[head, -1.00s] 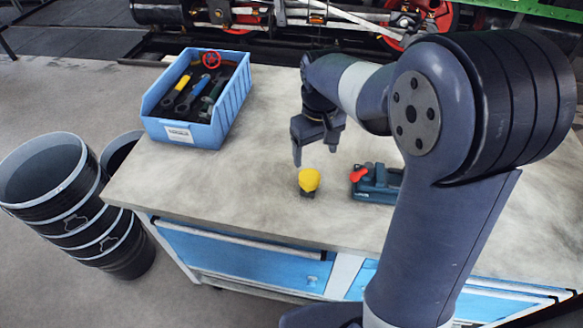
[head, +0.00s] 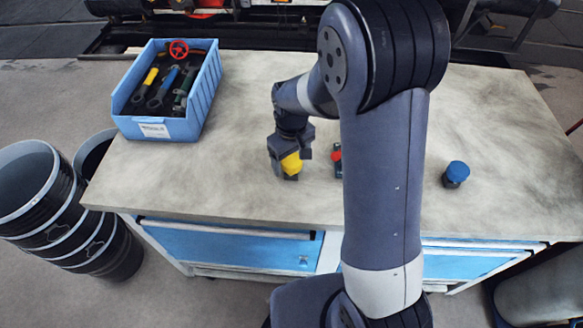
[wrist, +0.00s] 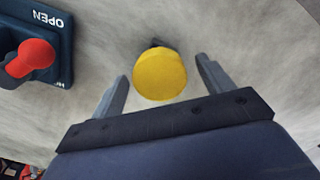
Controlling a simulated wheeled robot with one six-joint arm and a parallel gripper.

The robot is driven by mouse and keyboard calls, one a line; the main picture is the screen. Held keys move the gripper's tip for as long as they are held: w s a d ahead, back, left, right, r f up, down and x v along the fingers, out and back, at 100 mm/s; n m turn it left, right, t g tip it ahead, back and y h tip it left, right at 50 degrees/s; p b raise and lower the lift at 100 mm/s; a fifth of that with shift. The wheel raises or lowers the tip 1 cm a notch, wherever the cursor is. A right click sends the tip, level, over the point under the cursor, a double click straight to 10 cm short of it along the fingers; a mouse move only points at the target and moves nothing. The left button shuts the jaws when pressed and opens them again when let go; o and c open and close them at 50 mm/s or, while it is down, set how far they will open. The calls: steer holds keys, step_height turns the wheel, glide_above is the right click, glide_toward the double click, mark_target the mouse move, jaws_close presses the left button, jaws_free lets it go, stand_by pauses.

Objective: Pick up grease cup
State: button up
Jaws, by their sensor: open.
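A small cup with a yellow domed top (head: 291,164) and a dark base stands on the workbench. It looks like the grease cup. In the wrist view its round yellow top (wrist: 160,74) lies between the two fingers, nearer the left one at its lower edge. My gripper (wrist: 162,69) is open, with a gap visible on each side of the cup. In the head view my gripper (head: 290,158) is lowered over the cup and hides part of it. A second small cup with a blue top (head: 456,173) stands farther right on the bench.
A dark teal device with a red knob (wrist: 33,57) and the word OPEN sits close beside the gripper; my arm mostly hides it in the head view. A blue bin of tools (head: 205,106) stands at the bench's back left. Black buckets (head: 30,185) stand on the floor.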

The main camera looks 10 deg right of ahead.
steer(key=shift+f, duration=0.3)
steer(key=shift+c, duration=0.4)
steer(key=c, duration=1.2)
